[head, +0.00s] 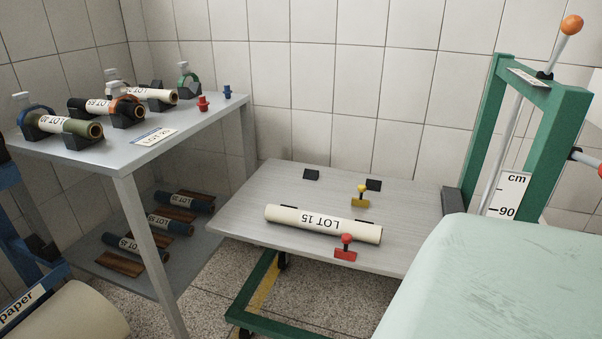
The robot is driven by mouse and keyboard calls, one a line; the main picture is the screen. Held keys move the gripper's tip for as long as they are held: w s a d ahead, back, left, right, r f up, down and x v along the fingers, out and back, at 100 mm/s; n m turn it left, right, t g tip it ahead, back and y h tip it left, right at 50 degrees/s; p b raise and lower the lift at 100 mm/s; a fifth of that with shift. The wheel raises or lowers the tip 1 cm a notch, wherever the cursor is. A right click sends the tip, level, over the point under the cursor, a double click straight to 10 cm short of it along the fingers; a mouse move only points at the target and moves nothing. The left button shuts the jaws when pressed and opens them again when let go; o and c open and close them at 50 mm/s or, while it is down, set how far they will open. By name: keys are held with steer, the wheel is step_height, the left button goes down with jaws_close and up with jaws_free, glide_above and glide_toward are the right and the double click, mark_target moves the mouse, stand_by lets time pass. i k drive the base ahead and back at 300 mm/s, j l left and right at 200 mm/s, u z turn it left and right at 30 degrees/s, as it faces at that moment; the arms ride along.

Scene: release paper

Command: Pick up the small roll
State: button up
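Several rolls are in the head view, and I cannot tell which one is the small roll. A cream roll marked LOT 15 (322,224) lies across the low grey platform (275,181), its label upside down. On the grey table at left, an olive-ended roll (82,128), a dark roll with an orange band (100,105) and a brown-cored roll marked LOT (152,96) rest in black cradles. Several dark blue rolls, one marked LOT 45 (135,247), lie on the lower shelf. My gripper is not in view.
A red-handled piece (346,249) and a yellow one (360,196) stand beside the LOT 15 roll. Small black blocks (311,174) sit behind it. A green frame (543,77) and a pale mint surface (505,275) are at right. A large paper roll (68,312) is at lower left.

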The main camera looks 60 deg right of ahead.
mark_target(309, 220)
steer(key=z, duration=1.7)
steer(key=i+j+z, duration=0.1)
steer(key=i+j, duration=0.45)
steer(key=i+j+z, duration=0.15)
steer(key=i+j, duration=0.4)
steer(key=j, duration=0.2)
